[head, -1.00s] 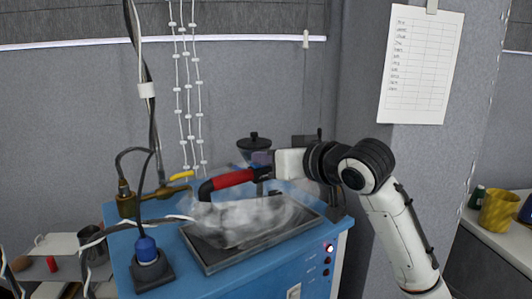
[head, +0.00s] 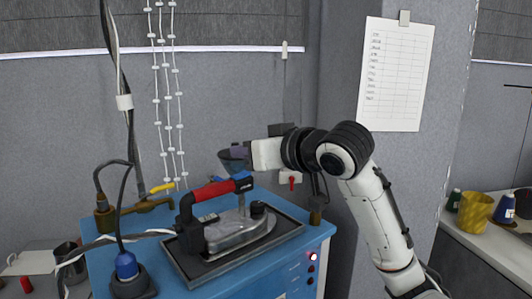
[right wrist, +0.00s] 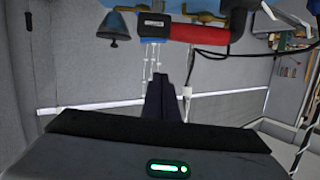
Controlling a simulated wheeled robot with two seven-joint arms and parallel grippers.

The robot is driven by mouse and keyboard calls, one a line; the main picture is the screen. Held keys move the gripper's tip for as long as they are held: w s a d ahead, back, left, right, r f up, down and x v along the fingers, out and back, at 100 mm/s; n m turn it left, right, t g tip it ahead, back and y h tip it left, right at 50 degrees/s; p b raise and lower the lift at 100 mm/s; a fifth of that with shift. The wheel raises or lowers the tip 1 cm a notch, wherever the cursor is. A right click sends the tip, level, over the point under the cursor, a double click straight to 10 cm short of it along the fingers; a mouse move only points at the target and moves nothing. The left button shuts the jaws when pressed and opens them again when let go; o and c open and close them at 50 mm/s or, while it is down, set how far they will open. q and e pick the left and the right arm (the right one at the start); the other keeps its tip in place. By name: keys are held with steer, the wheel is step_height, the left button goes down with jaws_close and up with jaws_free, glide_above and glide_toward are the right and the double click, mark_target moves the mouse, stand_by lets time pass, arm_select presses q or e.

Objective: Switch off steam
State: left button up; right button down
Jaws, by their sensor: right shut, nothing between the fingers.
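The iron (head: 236,232) rests on the dark tray (head: 187,265) on top of the blue steam station (head: 105,262). No steam shows around it. Its red handle (head: 211,190) faces up, and the handle also shows in the right wrist view (right wrist: 197,34). A yellow lever (head: 162,188) sits on the brass valve (head: 146,206). My left gripper is not in view.
Cables hang at left. A right-hand counter holds a yellow cup (head: 475,213) and thread spools (head: 505,208).

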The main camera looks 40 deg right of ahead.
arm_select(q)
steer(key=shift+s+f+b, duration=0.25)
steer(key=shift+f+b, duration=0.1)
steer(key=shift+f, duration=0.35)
arm_select(e)
steer(key=v, duration=0.9)
steer(key=shift+s+a, duration=0.3)
steer(key=shift+s, duration=0.05)
steer(key=shift+f, duration=0.1)
